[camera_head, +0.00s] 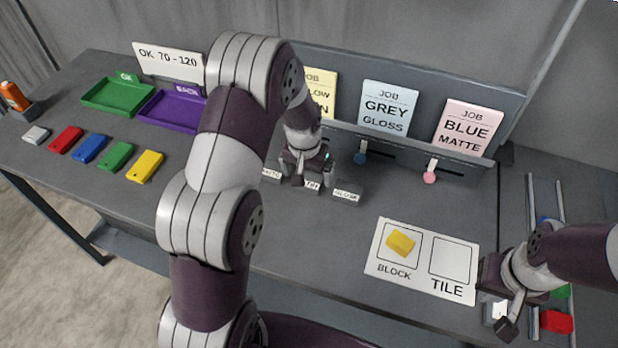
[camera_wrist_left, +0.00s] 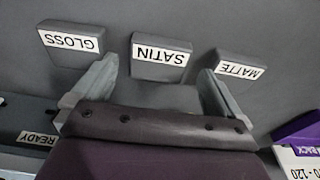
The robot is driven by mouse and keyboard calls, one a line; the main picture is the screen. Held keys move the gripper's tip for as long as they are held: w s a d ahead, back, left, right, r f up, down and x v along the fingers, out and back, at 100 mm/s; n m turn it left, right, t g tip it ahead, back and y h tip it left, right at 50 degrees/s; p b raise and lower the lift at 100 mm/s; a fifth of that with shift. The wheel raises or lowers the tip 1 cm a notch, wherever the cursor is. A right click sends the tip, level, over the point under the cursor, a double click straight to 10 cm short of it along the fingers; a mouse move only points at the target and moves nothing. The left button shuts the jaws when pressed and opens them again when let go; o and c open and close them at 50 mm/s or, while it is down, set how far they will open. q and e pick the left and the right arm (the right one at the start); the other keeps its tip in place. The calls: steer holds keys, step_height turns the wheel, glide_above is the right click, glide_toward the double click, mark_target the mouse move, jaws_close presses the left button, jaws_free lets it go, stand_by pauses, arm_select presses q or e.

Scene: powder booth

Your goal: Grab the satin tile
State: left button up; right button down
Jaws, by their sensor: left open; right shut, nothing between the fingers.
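The satin tile (camera_wrist_left: 162,50) is a dark grey block with a white SATIN label, in the middle of a row of three in the left wrist view. The gloss tile (camera_wrist_left: 70,38) and matte tile (camera_wrist_left: 234,67) lie on either side of it. My left gripper (camera_wrist_left: 157,70) is open, with its fingers on either side of the satin tile, near the gaps to its neighbours. I cannot tell whether they touch it. In the head view my left gripper (camera_head: 308,180) mostly hides the satin tile. My right gripper (camera_head: 507,318) is shut and empty at the lower right.
A white card (camera_head: 424,282) marked BLOCK and TILE holds a yellow block (camera_head: 400,243) on its BLOCK square; its TILE square is bare. Green (camera_head: 101,108) and purple (camera_head: 160,122) trays and several coloured blocks stand at the left. Job cards (camera_head: 390,108) and sliders stand behind the tiles.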

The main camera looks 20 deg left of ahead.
arm_select(q)
steer(key=shift+w+d+f, duration=0.1)
steer(key=shift+w+f, duration=0.1)
steer(key=shift+f, duration=0.8)
steer(key=c, duration=1.1)
steer(key=shift+r, duration=0.1)
